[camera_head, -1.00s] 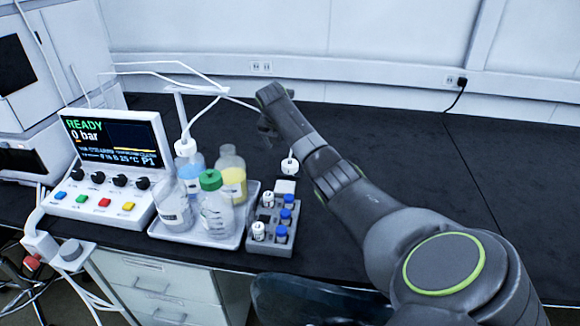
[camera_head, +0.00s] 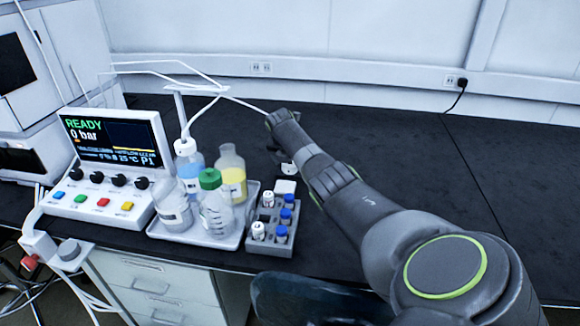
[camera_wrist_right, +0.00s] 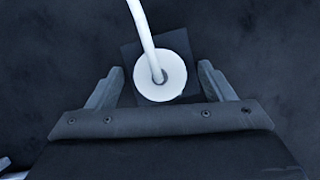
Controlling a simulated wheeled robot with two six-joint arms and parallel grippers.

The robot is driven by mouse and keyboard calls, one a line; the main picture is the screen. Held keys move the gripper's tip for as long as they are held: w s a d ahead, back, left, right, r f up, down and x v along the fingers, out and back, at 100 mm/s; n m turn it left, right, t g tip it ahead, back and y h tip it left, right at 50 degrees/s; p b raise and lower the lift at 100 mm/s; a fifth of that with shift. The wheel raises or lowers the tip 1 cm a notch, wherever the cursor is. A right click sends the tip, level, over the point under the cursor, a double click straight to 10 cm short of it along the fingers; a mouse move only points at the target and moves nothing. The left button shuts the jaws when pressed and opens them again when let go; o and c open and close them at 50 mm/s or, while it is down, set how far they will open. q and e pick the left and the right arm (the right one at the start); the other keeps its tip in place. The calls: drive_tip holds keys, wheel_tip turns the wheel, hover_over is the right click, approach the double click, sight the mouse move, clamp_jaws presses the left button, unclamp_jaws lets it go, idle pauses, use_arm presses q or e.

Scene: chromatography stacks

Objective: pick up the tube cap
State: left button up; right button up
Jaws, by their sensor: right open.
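The tube cap (camera_wrist_right: 172,92) is a white disc with a white tube rising from its middle. In the right wrist view it sits over a dark square piece on the black bench. My right gripper (camera_wrist_right: 161,70) is open, with one finger on each side of the cap and a gap visible on both sides. In the head view the cap (camera_head: 288,168) shows only partly beside my right gripper (camera_head: 279,157), which hides much of it. My left gripper is not in view.
A grey rack (camera_head: 268,247) with several small vials stands just in front of the cap. Left of it, a white tray (camera_head: 237,240) holds several bottles. A control box (camera_head: 100,206) with a screen stands farther left. The bench (camera_head: 440,160) at right is clear.

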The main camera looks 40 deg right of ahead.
sight(289, 164)
drive_tip(key=shift+c, duration=0.4)
drive_tip(key=c, duration=1)
drive_tip(key=shift+r, duration=0.15)
wheel_tip(289, 164, up, 10)
drive_tip(key=shift+p, duration=0.3)
